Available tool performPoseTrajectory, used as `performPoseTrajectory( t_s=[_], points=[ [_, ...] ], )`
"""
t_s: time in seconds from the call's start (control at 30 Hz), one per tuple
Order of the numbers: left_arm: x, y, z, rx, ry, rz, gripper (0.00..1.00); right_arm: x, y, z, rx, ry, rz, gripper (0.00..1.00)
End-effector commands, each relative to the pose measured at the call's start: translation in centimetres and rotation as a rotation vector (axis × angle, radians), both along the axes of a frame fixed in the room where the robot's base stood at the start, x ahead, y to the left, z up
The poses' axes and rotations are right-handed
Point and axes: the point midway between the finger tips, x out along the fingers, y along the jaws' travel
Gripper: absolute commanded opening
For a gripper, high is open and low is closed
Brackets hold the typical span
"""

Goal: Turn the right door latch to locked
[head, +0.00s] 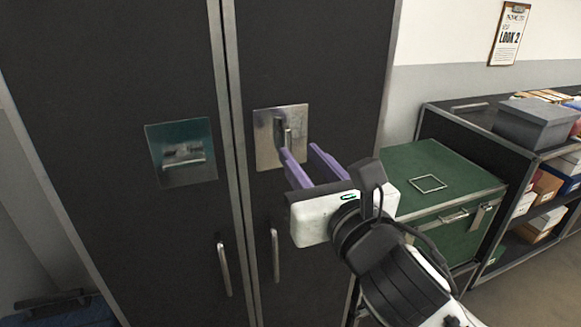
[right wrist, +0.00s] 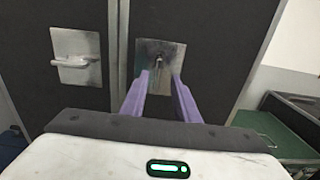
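The right door latch (head: 281,130) is a metal handle on a square plate (head: 265,155) on the right wardrobe door, and it stands about upright. My right gripper (head: 299,152) is in front of it, its purple fingers open and pointing at the plate. In the right wrist view the latch handle (right wrist: 158,60) appears between the two fingertips (right wrist: 161,77); I cannot tell whether they touch it. The left door latch (head: 183,155) lies about horizontal on its own plate, and it also shows in the right wrist view (right wrist: 72,62). My left gripper is not in view.
Two vertical door pulls (head: 224,269) and (head: 275,255) sit below the latches. A green trunk (head: 430,175) stands right of the wardrobe, near my right arm. A shelf unit with boxes (head: 535,122) is farther right. A blue case (head: 60,312) lies at lower left.

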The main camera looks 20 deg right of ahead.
Motion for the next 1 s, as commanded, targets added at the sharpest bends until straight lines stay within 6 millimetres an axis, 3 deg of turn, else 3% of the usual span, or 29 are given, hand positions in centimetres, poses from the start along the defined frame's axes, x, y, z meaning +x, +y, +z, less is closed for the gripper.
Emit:
performPoseTrajectory(
  t_s=[0.03, 0.1, 0.2, 0.4, 0.77, 0.93, 1.0],
  points=[
    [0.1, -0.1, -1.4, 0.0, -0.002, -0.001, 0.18, 0.0, 0.2, -0.6, -0.001, -0.007, 0.007, 0.28],
    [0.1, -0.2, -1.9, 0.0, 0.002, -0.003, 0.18, 0.2, 0.3, -0.4, -0.007, -0.004, 0.013, 0.28],
    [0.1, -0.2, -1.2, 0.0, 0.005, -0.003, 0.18, 2.3, 0.3, 0.0, -0.006, 0.003, 0.01, 0.28],
    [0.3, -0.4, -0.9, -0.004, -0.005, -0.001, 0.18, 4.6, 0.4, 0.0, -0.006, 0.001, 0.012, 0.28],
    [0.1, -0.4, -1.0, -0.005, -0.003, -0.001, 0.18, 5.1, 0.4, 0.0, -0.007, 0.001, 0.012, 0.28],
    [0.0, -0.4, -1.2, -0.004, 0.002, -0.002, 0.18, 5.1, 0.4, 0.0, -0.007, 0.001, 0.012, 0.03],
    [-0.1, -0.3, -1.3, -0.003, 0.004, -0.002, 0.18, 5.1, 0.4, 0.0, -0.007, 0.001, 0.012, 0.0]
  ],
)
